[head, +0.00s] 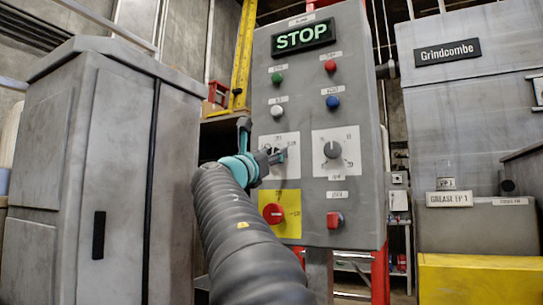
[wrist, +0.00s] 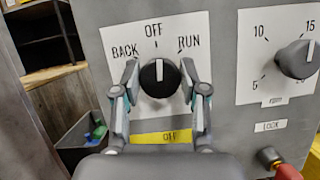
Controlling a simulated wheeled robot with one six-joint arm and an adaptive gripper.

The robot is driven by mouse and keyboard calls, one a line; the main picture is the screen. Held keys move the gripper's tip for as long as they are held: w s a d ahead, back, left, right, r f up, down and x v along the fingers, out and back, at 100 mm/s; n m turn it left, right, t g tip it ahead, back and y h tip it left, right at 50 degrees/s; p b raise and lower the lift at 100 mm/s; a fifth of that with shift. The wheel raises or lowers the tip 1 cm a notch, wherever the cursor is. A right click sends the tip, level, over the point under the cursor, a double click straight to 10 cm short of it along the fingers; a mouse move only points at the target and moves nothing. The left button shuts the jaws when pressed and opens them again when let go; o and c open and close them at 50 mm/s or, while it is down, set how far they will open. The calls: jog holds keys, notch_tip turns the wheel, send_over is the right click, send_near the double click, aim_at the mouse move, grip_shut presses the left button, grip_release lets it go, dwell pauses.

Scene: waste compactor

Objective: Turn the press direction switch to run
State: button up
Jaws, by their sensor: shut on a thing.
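The press direction switch (wrist: 158,79) is a black round knob on a white plate marked BACK, OFF and RUN. Its white pointer line stands upright, toward OFF; RUN is to its upper right. My gripper (wrist: 159,77) is shut on the knob, one finger on its left and one on its right. In the head view my gripper (head: 265,152) is at the left white plate (head: 293,141) of the grey control panel (head: 348,110) and covers most of the switch.
To the right is a dial (head: 332,150) with a numbered scale. Below are a red knob on a yellow plate (head: 294,226) and a red switch (head: 335,220). Above are several coloured buttons and a lit STOP sign (head: 304,37). A grey cabinet (head: 70,180) stands at left.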

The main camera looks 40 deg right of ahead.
jog(key=m+g, duration=0.2)
jog(key=m, duration=0.1)
jog(key=m+g+p, duration=0.1)
jog(key=m, duration=0.3)
jog(key=shift+r+g, duration=0.15)
jog(key=shift+g, duration=0.25)
jog(key=shift+m+g+p, duration=1)
jog(key=shift+m+p, duration=0.1)
jog(key=shift+m, duration=1.4)
jog(key=o, duration=1.1)
jog(key=shift+a, duration=0.1)
jog(key=w+v, duration=0.1)
jog(key=v, duration=1.1)
jog(key=shift+s, duration=0.45)
jog(key=shift+m, duration=0.3)
